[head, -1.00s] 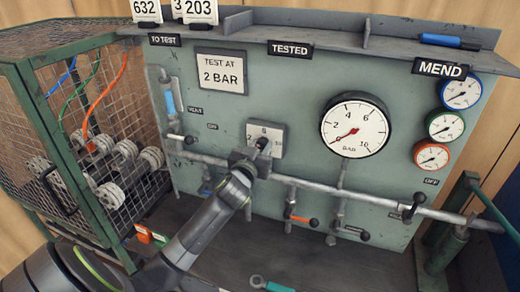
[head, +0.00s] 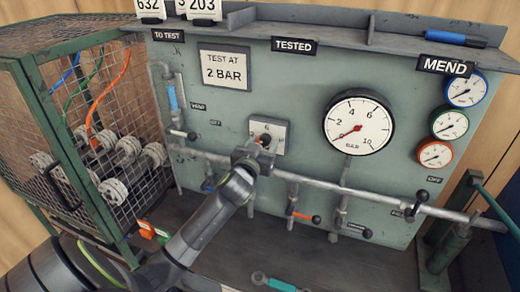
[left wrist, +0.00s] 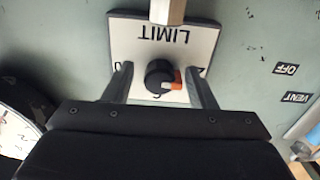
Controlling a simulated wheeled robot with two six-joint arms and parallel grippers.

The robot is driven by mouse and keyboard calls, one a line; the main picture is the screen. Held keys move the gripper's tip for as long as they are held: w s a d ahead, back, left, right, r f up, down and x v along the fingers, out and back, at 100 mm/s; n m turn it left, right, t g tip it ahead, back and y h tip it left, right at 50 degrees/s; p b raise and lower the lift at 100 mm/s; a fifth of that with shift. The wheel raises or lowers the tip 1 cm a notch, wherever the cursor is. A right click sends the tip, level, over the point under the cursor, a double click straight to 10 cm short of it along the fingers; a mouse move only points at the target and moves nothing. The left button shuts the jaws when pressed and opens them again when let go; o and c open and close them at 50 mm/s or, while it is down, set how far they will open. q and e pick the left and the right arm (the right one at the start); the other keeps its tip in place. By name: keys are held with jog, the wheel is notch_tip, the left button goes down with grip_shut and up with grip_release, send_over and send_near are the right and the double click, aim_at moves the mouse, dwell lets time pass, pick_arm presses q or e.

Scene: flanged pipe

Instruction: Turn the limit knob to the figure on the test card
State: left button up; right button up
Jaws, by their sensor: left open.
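The test card (head: 224,69) on the green panel reads "TEST AT 2 BAR". The limit knob (left wrist: 158,74) is round and black with an orange pointer mark, on a white plate (left wrist: 135,38) lettered LIMIT. The left wrist view shows it upside down, with the orange mark toward the lower right. My left gripper (left wrist: 158,72) is open, one finger on each side of the knob, with gaps showing. In the head view my left gripper (head: 256,151) is at the plate (head: 281,131) and partly covers it. The fingers partly hide the side figures. My right gripper is not in view.
A big gauge (head: 358,122) sits right of the plate, its needle near the low end. A horizontal pipe (head: 335,187) with valve handles runs below. A mesh cage (head: 95,120) stands left.

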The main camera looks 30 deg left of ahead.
pick_arm(q)
jog(key=b+v, duration=0.2)
jog(key=v, duration=1.5)
jog(key=shift+s, duration=0.2)
jog(key=shift+a+f, duration=0.1)
